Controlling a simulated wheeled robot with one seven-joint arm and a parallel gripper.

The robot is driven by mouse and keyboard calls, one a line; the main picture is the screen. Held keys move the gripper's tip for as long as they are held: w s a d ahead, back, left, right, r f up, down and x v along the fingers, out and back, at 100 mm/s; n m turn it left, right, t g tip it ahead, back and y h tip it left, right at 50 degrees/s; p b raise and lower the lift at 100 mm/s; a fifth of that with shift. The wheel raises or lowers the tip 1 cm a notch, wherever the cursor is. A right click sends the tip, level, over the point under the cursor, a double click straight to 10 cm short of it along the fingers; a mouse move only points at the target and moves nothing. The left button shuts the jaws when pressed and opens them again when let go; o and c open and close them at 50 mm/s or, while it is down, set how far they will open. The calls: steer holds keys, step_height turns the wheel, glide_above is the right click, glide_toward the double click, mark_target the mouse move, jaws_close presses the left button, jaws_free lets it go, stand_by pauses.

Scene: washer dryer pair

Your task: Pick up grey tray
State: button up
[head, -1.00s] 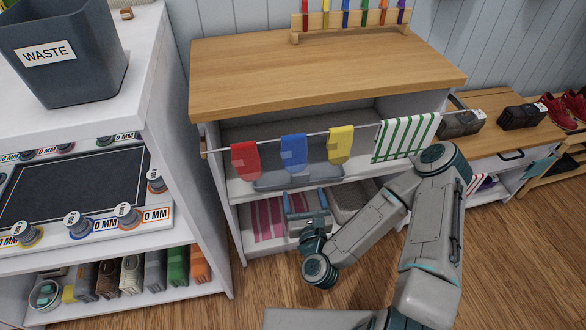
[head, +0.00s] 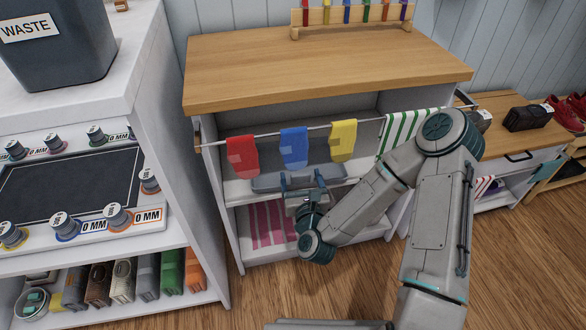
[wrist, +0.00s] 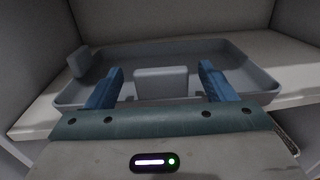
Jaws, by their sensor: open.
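The grey tray (wrist: 235,78) is shallow with a raised rim and sits on the white middle shelf (wrist: 40,122) of the wooden-topped unit. In the head view the tray (head: 265,184) shows behind the hanging cloths, partly hidden by my gripper (head: 301,181). In the wrist view my open gripper (wrist: 160,84) points into the shelf. Its two blue fingers are on either side of a grey upright block or tab (wrist: 161,83) at the tray's near side. I cannot tell whether the fingers touch it.
A rail (head: 262,135) with red (head: 243,157), blue (head: 294,147), yellow (head: 343,141) and green-striped (head: 405,127) cloths crosses above the shelf opening. The unit's side walls bound the shelf. A pink-striped cloth (head: 266,222) lies on the lower shelf.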

steer(key=w, duration=0.3)
steer(key=shift+w+a, duration=0.1)
steer(key=shift+a, duration=0.15)
steer(key=shift+c, duration=0.3)
steer(key=c, duration=1.2)
steer(key=shift+c, duration=0.2)
